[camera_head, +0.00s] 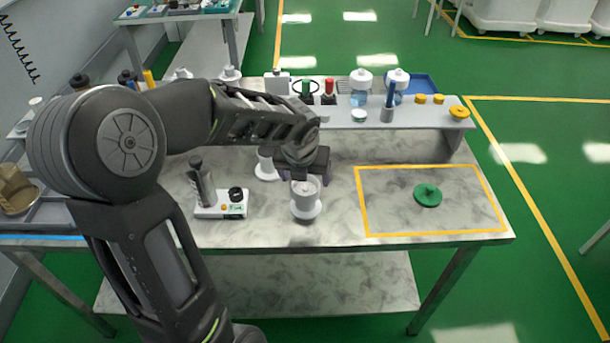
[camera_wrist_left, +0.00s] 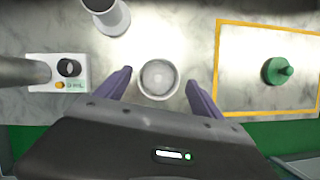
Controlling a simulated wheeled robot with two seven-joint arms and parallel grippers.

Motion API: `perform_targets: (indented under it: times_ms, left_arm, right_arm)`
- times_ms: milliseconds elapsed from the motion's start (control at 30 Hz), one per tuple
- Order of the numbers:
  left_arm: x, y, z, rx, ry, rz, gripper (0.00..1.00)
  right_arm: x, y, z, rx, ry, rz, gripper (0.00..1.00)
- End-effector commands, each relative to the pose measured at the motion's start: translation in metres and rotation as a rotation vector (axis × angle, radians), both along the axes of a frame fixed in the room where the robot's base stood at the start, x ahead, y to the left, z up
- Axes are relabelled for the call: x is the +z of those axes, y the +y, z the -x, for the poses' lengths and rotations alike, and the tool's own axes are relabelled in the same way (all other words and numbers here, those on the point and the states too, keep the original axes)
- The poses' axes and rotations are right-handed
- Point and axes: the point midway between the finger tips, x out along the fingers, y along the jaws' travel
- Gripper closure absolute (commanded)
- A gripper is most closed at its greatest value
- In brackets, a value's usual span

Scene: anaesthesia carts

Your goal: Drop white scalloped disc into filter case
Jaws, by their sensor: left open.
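A white round cup (camera_head: 306,207) with a flared base, which looks like the filter case, stands upright on the marbled table. In the left wrist view the cup (camera_wrist_left: 158,95) shows from above. A pale round disc (camera_wrist_left: 158,75) lies inside its rim; I cannot make out a scalloped edge. My left gripper (camera_head: 303,174) is above the cup. In its wrist view the purple fingers of my left gripper (camera_wrist_left: 159,78) are spread, one on each side of the cup, with nothing gripped between them. My right gripper is not in view.
A second white cup (camera_head: 266,166) stands just behind, partly hidden by my arm. A small white device (camera_head: 221,206) is to the left. A green knobbed disc (camera_head: 428,195) lies inside the yellow rectangle (camera_head: 366,200) at right. A raised shelf (camera_head: 425,117) with bottles runs along the back.

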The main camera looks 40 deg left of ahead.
Motion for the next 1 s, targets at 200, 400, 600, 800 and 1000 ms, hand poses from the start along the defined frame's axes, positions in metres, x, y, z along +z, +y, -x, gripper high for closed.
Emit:
perform_targets:
  times_ms: [200,400,600,800,1000]
  left_arm:
    - [0.014,0.000,0.000,0.000,0.000,0.000,0.22]
    - [0.047,0.000,0.000,-0.001,0.000,0.000,0.22]
    - [0.067,0.000,0.000,0.001,-0.001,0.000,0.22]
    - [0.070,0.000,0.000,0.000,0.000,0.000,0.22]
    - [0.070,0.000,0.000,0.000,0.000,0.000,0.22]
  right_arm:
    - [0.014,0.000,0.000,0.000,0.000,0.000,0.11]
    - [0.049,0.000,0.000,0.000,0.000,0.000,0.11]
    - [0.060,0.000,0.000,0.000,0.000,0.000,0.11]
    - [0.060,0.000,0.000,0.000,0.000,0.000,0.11]
    - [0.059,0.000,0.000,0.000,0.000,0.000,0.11]
